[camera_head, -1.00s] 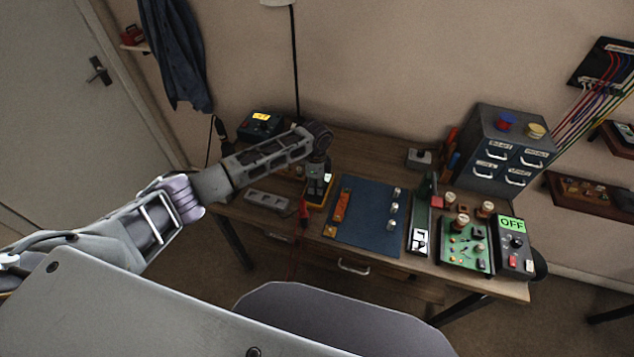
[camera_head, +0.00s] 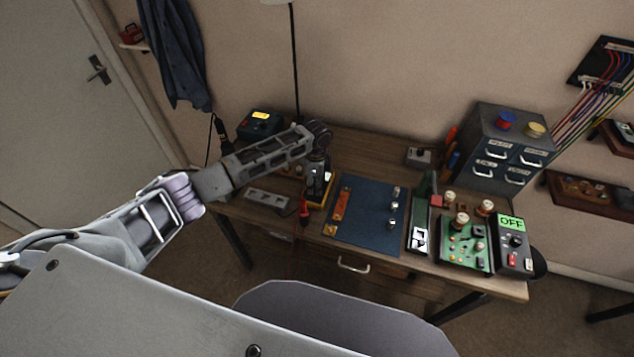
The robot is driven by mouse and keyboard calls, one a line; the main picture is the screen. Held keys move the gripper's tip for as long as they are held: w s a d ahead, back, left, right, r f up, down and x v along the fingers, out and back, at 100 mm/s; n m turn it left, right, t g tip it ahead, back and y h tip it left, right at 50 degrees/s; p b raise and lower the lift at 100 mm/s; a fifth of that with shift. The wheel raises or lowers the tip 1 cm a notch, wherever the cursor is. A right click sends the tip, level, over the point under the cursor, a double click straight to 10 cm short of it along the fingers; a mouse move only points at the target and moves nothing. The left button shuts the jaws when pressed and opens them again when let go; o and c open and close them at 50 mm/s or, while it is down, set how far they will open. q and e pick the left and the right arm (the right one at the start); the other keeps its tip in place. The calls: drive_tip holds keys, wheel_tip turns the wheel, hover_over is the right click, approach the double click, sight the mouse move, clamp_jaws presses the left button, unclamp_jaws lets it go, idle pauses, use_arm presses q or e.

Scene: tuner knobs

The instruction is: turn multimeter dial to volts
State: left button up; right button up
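My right gripper is not in view.
A green circuit board (camera_head: 465,245), an OFF-display box (camera_head: 513,243) and a drawer cabinet (camera_head: 499,148) stand at the right.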

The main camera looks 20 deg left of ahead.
use_arm(q)
wheel_tip(320, 180, up, 12)
idle(0.9)
drive_tip(key=shift+d+f, duration=0.1)
idle(0.4)
